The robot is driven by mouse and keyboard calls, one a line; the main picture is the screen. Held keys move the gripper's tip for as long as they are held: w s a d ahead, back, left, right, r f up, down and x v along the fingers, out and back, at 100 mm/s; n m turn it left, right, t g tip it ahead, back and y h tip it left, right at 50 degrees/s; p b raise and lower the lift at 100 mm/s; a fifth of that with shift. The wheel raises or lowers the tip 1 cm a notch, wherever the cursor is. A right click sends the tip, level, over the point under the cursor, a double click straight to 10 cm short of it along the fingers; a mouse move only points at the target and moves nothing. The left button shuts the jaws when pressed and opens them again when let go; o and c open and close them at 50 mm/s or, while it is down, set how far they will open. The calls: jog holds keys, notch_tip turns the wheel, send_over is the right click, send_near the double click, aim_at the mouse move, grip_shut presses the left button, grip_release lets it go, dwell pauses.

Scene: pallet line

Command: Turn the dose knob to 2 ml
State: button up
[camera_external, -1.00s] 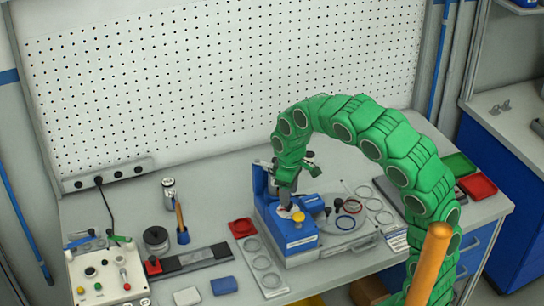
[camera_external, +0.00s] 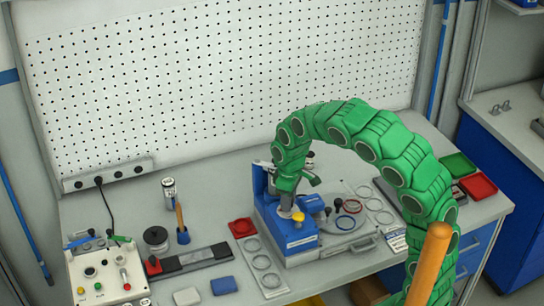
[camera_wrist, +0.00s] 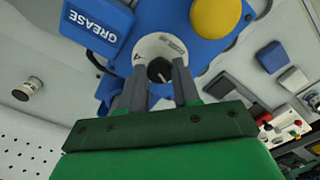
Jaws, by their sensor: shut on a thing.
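The dose knob (camera_wrist: 159,70) is small and dark with a pale pointer line, set in a white round dial (camera_wrist: 146,51) on the blue dosing machine (camera_wrist: 209,73). In the wrist view my gripper (camera_wrist: 161,77) has one finger on each side of the knob and is shut on it. The dial marks are too small to read, and the fingers hide part of the dial. In the external view my gripper (camera_external: 286,206) points down at the machine (camera_external: 298,240); the knob is hidden there.
A yellow button (camera_wrist: 215,17) sits close beside the dial, and also shows in the external view (camera_external: 298,217). A blue GREASE block (camera_wrist: 98,27) is on the other side. A round plate (camera_external: 340,222) lies to the right; a control box (camera_external: 105,270) stands at far left.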

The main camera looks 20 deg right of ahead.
jog(key=shift+m, duration=0.3)
jog(key=m, duration=0.4)
jog(key=shift+m, duration=2)
jog(key=o, duration=1.1)
jog(key=shift+c, duration=0.2)
jog(key=shift+r, duration=0.1)
notch_tip(320, 180, up, 7)
jog(key=shift+f, duration=0.1)
jog(key=shift+r, duration=0.4)
